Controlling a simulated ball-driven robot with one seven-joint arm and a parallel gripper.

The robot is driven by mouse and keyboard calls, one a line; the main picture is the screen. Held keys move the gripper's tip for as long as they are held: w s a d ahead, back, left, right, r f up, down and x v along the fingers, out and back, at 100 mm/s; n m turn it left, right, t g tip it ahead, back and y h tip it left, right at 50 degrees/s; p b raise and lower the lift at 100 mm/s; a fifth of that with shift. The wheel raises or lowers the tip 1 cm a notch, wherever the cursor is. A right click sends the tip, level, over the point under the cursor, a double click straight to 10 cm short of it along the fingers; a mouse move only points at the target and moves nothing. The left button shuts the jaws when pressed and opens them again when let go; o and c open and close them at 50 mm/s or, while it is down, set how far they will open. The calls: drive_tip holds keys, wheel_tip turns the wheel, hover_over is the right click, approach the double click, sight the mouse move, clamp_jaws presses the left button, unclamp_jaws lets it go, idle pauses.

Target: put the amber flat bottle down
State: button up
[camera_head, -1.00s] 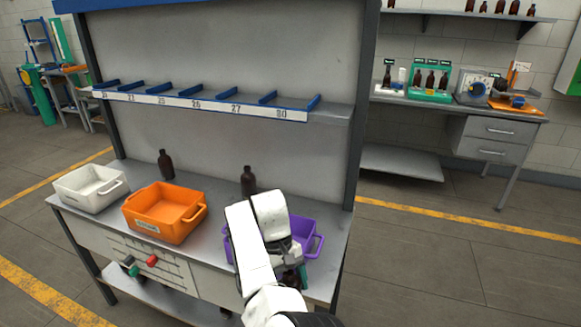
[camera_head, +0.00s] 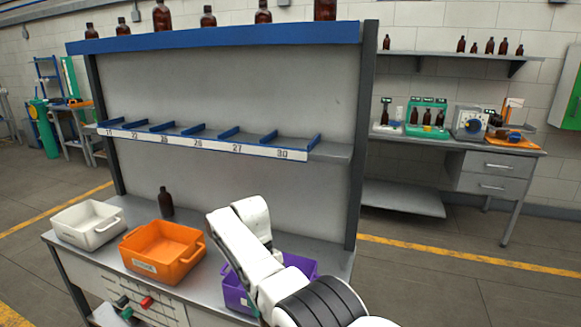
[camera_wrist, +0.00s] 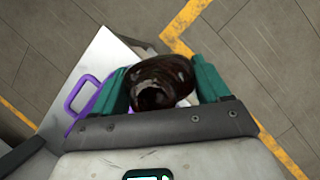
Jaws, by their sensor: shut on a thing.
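In the wrist view my gripper (camera_wrist: 161,84) is shut on a dark amber bottle (camera_wrist: 160,92), seen end-on between the two teal fingers. The bottle is over or beside the bench's right end, with floor in view beyond; its height above any surface cannot be told. Another amber bottle (camera_head: 166,203) stands upright on the bench (camera_head: 205,283) at the back left.
A white bin (camera_head: 72,236), an orange bin (camera_head: 140,266) and a purple bin (camera_head: 236,297) line the bench; the purple one also shows in the wrist view (camera_wrist: 75,110). The numbered shelf (camera_head: 215,146) above is empty. Several bottles stand on the blue-edged top (camera_head: 220,36).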

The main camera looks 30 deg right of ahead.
drive_tip(key=shift+w+a+r, duration=0.1)
drive_tip(key=shift+w+r, duration=0.35)
drive_tip(key=shift+r, duration=0.15)
drive_tip(key=shift+w+a+r, duration=0.15)
drive_tip(key=shift+a+r, duration=0.05)
drive_tip(key=shift+a, duration=0.05)
drive_tip(key=shift+w+a, duration=0.1)
drive_tip(key=shift+a, duration=0.05)
